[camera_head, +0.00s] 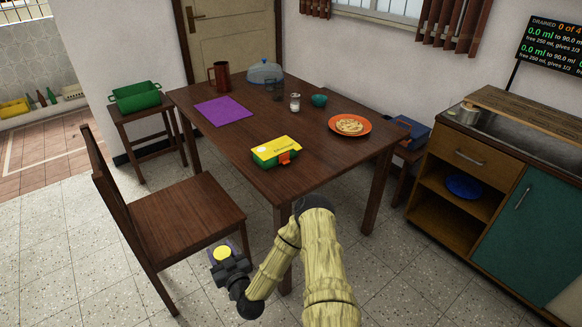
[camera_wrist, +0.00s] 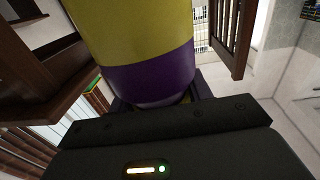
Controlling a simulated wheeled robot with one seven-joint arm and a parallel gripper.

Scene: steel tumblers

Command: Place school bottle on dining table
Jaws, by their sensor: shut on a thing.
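A yellow and purple bottle (camera_wrist: 135,50) fills the upper middle of the wrist view. My gripper (camera_wrist: 155,103) is shut on it near its purple end. In the head view my gripper (camera_head: 230,262) is low in front of the table, beside the wooden chair, with the bottle's yellow round end (camera_head: 223,252) showing; the rest of it is mostly hidden. The dining table (camera_head: 225,143) is dark wood and stands beyond and above my gripper. The bottle is off the table, apart from it.
A wooden chair (camera_head: 188,212) stands at the left. The table's middle has bare room.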

